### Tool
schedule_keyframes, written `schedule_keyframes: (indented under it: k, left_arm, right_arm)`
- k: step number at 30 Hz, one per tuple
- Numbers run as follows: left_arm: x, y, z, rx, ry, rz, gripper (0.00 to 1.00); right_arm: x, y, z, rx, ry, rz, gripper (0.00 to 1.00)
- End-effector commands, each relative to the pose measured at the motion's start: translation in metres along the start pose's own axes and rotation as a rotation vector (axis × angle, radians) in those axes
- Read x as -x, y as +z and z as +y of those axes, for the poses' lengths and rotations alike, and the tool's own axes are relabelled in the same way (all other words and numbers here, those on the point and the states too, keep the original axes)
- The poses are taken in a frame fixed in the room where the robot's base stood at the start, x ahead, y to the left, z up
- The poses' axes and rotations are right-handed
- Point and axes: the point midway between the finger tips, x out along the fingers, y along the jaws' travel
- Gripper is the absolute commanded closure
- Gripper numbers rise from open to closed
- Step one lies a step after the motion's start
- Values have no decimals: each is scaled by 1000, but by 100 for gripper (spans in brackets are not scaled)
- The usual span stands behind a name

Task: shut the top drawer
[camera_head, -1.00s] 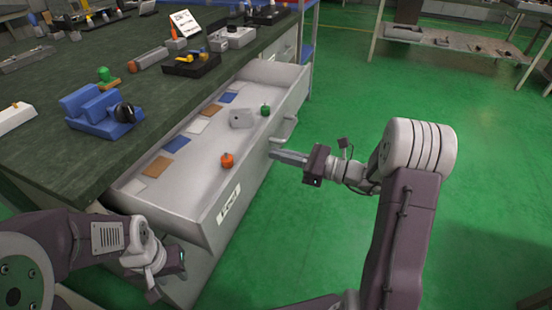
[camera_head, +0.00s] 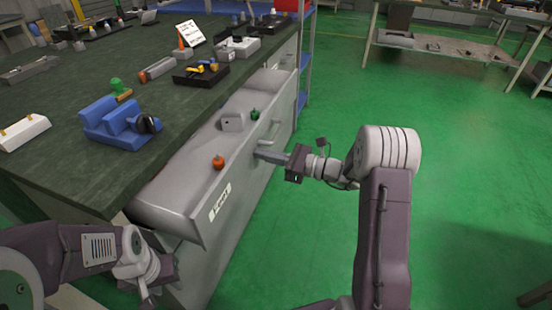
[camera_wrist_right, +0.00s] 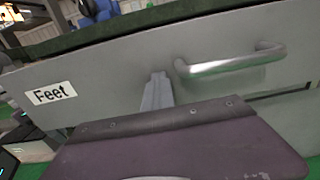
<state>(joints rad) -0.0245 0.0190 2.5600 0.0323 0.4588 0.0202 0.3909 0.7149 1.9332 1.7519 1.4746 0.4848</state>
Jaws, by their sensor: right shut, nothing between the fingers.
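The top drawer (camera_head: 205,208) is a grey drawer under the green worktop, partly pulled out. Its front carries a white label, which reads "Feet" in the right wrist view (camera_wrist_right: 50,94), and a bar handle (camera_wrist_right: 230,62). Inside show an orange knobbed piece (camera_head: 218,162), a green one (camera_head: 255,114) and a grey block (camera_head: 232,121).
The worktop (camera_head: 60,180) holds a blue fixture (camera_head: 115,125), a black tray with yellow parts (camera_head: 202,72) and a white block (camera_head: 22,132). A blue shelf frame (camera_head: 303,60) stands beyond the drawer.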

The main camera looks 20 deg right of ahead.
Motion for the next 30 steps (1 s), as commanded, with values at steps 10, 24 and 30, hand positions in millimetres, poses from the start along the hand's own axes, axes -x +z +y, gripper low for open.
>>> schedule_keyframes:
  k: [10,24,30]
  left_arm:
    - [15,-2,0,0,0,0,64]
    - [15,-2,0,0,0,0,64]
    - [15,-2,0,0,0,0,64]
  right_arm:
    - [-88,1,-1,0,7,-1,100]
    - [-156,0,-2,0,3,0,100]
    - [-163,0,-2,1,1,0,100]
